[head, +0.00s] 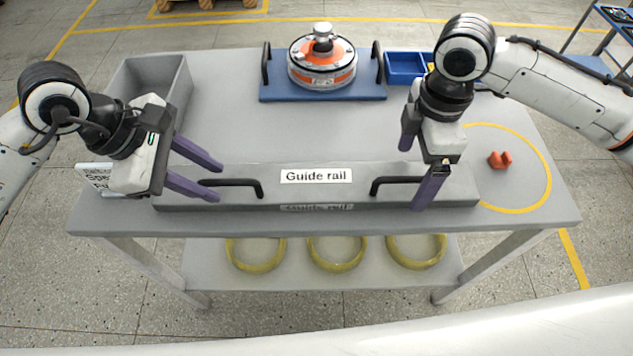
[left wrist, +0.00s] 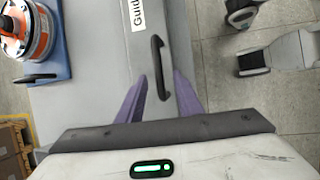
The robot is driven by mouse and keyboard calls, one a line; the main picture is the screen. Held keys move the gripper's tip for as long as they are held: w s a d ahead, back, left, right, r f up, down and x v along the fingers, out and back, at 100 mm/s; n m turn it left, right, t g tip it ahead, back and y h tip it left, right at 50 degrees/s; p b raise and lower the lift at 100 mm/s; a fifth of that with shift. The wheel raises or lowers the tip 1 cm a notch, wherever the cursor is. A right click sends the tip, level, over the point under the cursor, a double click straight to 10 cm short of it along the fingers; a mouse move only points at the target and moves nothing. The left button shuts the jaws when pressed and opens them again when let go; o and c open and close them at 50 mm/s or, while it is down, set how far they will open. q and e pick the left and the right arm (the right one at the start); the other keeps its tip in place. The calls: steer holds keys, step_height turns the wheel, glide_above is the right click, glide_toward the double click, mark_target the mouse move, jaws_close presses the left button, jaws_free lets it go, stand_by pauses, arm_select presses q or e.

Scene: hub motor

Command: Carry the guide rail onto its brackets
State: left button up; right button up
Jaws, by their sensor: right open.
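The guide rail (head: 230,198) is a long grey bar lying along the table's front edge, with a white "Guide rail" label and two black handles. My left gripper (head: 220,183) is open at the left handle (head: 245,182). In the left wrist view, the handle (left wrist: 157,60) has its near end between the spread purple fingertips (left wrist: 160,78), with gaps on both sides. My right gripper (head: 412,179) is open over the right handle (head: 385,181); one finger hides part of its right end. I cannot make out any brackets.
An orange-and-white hub motor (head: 322,62) stands on a blue plate (head: 322,91) at the back. A grey bin (head: 181,92) is at left, a blue bin (head: 403,65) at back right. A red part (head: 500,160) sits inside a yellow ring. The middle table is clear.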

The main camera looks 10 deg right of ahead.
arm_select(q)
steer(key=shift+x, duration=1.3)
arm_select(e)
steer(key=shift+f, duration=1.35)
arm_select(q)
steer(key=shift+c, duration=0.2)
arm_select(e)
steer(key=shift+c, duration=0.2)
arm_select(q)
steer(key=c, duration=0.7)
arm_select(e)
steer(key=c, duration=0.7)
arm_select(q)
jaws_close()
arm_select(e)
steer(key=c, duration=1.4)
arm_select(q)
steer(key=shift+w+r, duration=0.1)
steer(key=shift+r, duration=0.15)
arm_select(e)
steer(key=shift+w+r, duration=0.1)
steer(key=shift+r, duration=0.1)
